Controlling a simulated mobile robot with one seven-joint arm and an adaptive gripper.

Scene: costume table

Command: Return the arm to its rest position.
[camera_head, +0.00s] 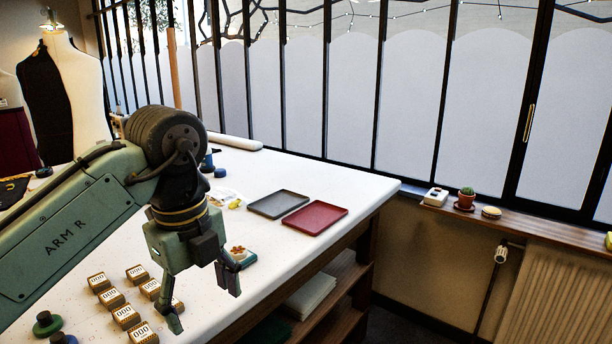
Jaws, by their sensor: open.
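My arm (75,225) reaches in from the left over the white table (340,188). My gripper (203,303) points down near the table's front edge, with its two fingers apart and nothing seen between them. Several small wooden blocks marked "000" (126,316) stand on the table to the left of the fingers. One of these blocks is partly hidden behind the gripper.
A grey tray (278,204) and a red tray (314,218) lie side by side, empty. A green knob-like item (46,323) is at lower left. A dress form (75,95) stands behind the table. A potted cactus (466,198) is on the windowsill. Shelves are below the table.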

